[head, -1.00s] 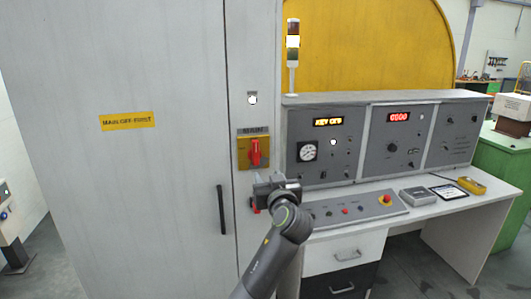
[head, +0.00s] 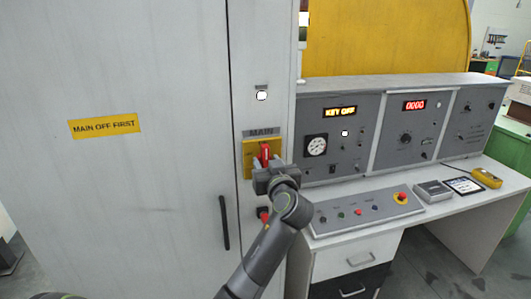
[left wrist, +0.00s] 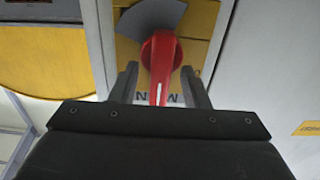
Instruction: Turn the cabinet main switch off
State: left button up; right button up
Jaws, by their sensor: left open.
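The main switch is a red rotary handle (head: 265,153) on a yellow plate (head: 248,158), below a MAIN label on the grey cabinet. Its visible part stands upright in the head view. My left gripper (head: 268,165) is at the switch and hides the lower part of the plate. In the left wrist view, the open fingers of the left gripper (left wrist: 160,82) stand one on each side of the red handle (left wrist: 160,62), with gaps visible at both sides. Whether the fingers touch it I cannot tell. My right gripper is not in view.
A smaller red control (head: 263,212) sits below the switch, close to my arm. The cabinet door has a black handle (head: 224,222) and a MAIN OFF FIRST sign (head: 104,126). The control desk (head: 352,225) is to the right; its display (head: 340,112) reads KEY OFF.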

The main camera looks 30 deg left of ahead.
pick_arm(q)
jog(key=shift+w+a+f, duration=0.15)
jog(key=shift+w+a, duration=0.2)
jog(key=shift+a, duration=0.15)
jog(key=shift+s+d+r, duration=0.2)
jog(key=shift+d, duration=0.1)
jog(key=shift+s+d+r, duration=0.15)
jog(key=shift+d, duration=0.05)
jog(key=shift+c, duration=2.1)
grip_shut()
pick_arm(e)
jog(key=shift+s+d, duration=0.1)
pick_arm(q)
jog(key=shift+a, duration=0.1)
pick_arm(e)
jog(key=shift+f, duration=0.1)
